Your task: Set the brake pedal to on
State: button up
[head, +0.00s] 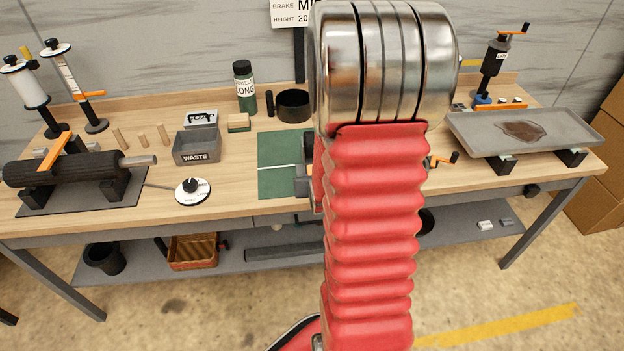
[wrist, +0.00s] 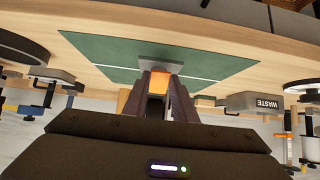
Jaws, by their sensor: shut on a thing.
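In the wrist view my gripper (wrist: 158,88) reaches over the green mat (wrist: 98,52), its two dark fingers close together. An orange piece (wrist: 160,82) sits between the fingertips and the fingers are shut on it. A grey plate or block (wrist: 160,64) shows just beyond it on the mat. I cannot tell whether the orange piece belongs to the brake pedal, and no pedal is clearly recognisable. In the head view my red-sleeved arm hides the gripper and part of the mat (head: 277,183). A sign (head: 291,13) reading "BRAKE" is partly covered.
A stained tray (head: 470,132) stands on the right. A lower shelf (head: 140,267) runs beneath.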

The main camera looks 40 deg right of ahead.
jog(key=o, duration=1.1)
jog(key=shift+c, duration=0.2)
